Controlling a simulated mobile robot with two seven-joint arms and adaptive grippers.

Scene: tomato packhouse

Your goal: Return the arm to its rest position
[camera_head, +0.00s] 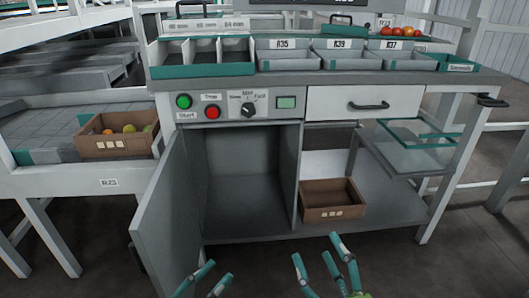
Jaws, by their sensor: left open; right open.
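My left gripper (216,273) is at the bottom edge, in front of the open cabinet door, with its teal-tipped fingers spread and nothing between them. My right gripper (316,254) is at the bottom, right of the left one, in front of the workbench's lower shelf. Its fingers are spread apart and empty. Both grippers appear clear of the furniture. Most of both arms is out of view.
A grey cabinet door (172,217) stands open toward me; the cabinet (245,178) looks empty. A brown crate (330,213) sits on the lower shelf. A glass-like tray (410,148) juts out at right. A crate of tomatoes (115,146) stands at left.

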